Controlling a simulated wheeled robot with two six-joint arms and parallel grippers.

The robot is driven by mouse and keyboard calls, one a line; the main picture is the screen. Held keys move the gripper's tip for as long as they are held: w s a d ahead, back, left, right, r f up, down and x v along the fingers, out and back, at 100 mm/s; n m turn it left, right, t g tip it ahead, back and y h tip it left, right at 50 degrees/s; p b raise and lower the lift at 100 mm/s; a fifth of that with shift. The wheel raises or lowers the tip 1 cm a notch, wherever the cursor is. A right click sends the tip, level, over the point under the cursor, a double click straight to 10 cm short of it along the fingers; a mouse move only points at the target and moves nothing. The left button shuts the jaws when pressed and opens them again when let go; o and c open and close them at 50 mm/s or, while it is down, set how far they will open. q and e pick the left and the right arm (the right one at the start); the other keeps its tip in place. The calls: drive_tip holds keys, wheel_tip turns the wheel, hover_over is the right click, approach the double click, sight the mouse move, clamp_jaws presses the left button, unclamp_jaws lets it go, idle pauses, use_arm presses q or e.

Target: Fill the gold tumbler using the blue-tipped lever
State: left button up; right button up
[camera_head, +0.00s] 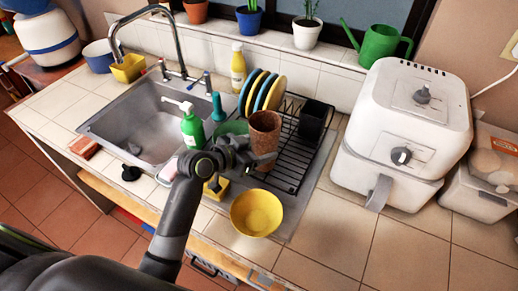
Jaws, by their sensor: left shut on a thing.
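The gold tumbler (265,128), a brownish-gold cup, stands upright in front of the black dish rack. My left gripper (256,157) is shut on its lower part. I cannot tell whether the tumbler touches the rack or is held above it. The metal faucet (180,45) arches over the back of the sink (150,118). The tumbler is to the right of the sink. My right gripper is not in view.
The dish rack (292,165) holds coloured plates (262,92) and a black cup (315,118). A green soap bottle (192,130) stands between sink and gripper. A yellow bowl (257,213) sits in front. A white air fryer (405,130) stands right. The front right counter is clear.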

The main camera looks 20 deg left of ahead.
use_arm(q)
drive_tip(key=shift+f, duration=0.5)
drive_tip(key=shift+f, duration=0.1)
drive_tip(key=o, duration=1.2)
drive_tip(key=shift+f, duration=0.1)
